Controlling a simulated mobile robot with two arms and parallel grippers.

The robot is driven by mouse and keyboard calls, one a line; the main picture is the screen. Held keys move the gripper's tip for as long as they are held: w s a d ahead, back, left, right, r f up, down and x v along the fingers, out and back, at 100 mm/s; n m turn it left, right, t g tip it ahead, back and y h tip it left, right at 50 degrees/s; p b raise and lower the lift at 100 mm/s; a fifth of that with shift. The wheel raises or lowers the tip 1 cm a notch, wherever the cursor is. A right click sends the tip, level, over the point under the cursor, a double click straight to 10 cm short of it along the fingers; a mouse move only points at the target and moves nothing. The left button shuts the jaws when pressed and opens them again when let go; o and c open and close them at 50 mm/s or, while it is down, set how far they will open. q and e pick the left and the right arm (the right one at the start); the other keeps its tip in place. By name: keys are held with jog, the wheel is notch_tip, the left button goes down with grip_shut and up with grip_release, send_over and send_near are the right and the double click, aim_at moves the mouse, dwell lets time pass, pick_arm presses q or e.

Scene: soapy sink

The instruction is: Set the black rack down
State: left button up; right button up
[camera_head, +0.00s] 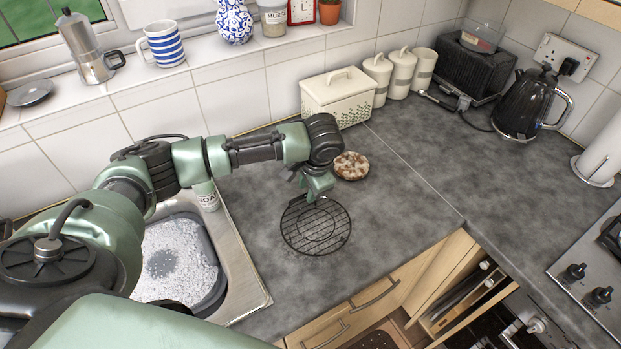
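The black rack (316,227) is a round wire rack, over the grey worktop just right of the sink. It looks about level, and I cannot tell whether it touches the worktop or hangs slightly above it. My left gripper (309,198) reaches in from the left and points down at the rack's far rim. It appears shut on that rim, though the fingertips are small and partly hidden. My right gripper is not in view.
A pizza-like round item (351,165) lies close behind the rack. The soapy sink (262,300) is to the left. A cream bread bin (338,95) and canisters (402,72) stand at the wall. A black kettle (530,103) is far right. The worktop right of the rack is clear.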

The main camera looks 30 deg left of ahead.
pick_arm(q)
jog(key=b+v, duration=0.1)
jog(key=v, duration=1)
jog(key=shift+r+b, duration=0.25)
jog(key=shift+b, duration=0.1)
jog(key=shift+d+f, duration=0.1)
dwell(0.4)
